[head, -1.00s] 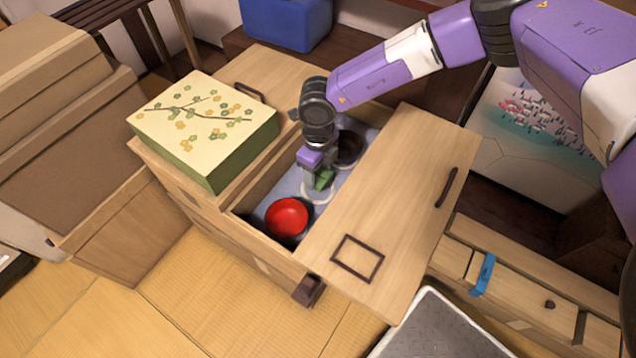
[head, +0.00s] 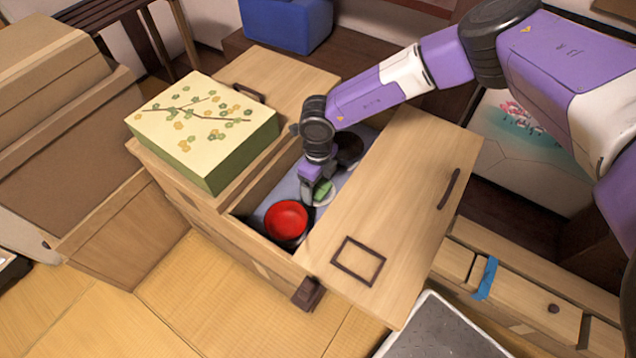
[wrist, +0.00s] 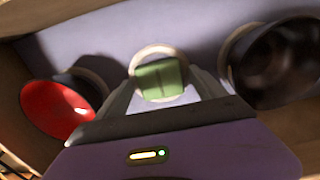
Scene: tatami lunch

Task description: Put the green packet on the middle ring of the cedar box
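The green packet (wrist: 161,79) is between the two fingers of my gripper (wrist: 163,76) in the wrist view. The fingers sit close against its sides, and I take them as shut on it. The packet also shows in the head view (head: 322,189), beside the gripper (head: 312,195), low inside the open cedar box (head: 262,237). The pale middle ring (wrist: 157,49) on the box's floor shows around the packet's edges. The packet is over this ring, at or very near its level; exact contact is hard to tell.
A red bowl (head: 286,219) stands on one side of the ring and a dark bowl (head: 350,150) on the other. The wooden lid (head: 402,200) covers the box's right part. A flowered green box (head: 205,125) sits on the left part.

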